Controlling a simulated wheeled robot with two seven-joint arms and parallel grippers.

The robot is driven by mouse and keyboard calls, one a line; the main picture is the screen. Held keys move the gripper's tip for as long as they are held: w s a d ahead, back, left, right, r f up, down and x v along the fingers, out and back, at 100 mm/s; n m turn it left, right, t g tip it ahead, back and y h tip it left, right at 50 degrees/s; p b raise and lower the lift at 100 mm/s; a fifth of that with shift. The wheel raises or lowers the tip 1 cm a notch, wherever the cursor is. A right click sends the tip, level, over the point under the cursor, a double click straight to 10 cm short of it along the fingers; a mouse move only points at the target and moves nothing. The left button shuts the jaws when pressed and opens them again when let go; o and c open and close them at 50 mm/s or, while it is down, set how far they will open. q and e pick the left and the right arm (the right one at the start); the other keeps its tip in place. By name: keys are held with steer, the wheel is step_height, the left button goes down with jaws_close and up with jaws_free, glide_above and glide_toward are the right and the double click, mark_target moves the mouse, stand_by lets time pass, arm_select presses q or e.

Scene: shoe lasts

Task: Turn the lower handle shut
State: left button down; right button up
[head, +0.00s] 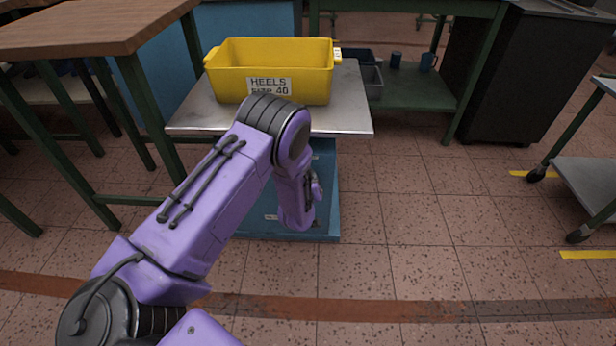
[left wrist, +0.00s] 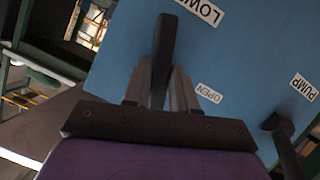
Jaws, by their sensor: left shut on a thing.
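The black lower handle (left wrist: 166,45) stands out from a blue panel (left wrist: 240,50) in the left wrist view. A partly cut-off label reading "LOW" is beside its upper end, and an "OPEN" label is to its lower right. My left gripper (left wrist: 161,88) is shut on the handle, with one finger on each side of it. In the head view my left forearm reaches down in front of the blue base (head: 326,180) of a metal-topped table and hides the handle. My right gripper is in neither view.
A second dark lever (left wrist: 282,145) is near the "PUMP" label at right. A yellow bin marked "HEELS SIZE 40" (head: 222,86) stands on the metal tabletop (head: 352,115). A wooden-topped bench (head: 80,28) is at left. The tiled floor to the right of the base is clear.

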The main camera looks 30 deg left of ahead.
arm_select(q)
steer(key=shift+w+d+m+g+y+p, duration=0.2)
steer(key=shift+m+g+y+p, duration=0.45)
steer(key=shift+m, duration=0.55)
steer(key=c, duration=1)
jaws_free()
steer(key=shift+s+r, duration=0.1)
steer(key=p+v, duration=0.2)
steer(key=v, duration=0.8)
steer(key=shift+s+d+p, duration=0.2)
steer(key=shift+p, duration=0.2)
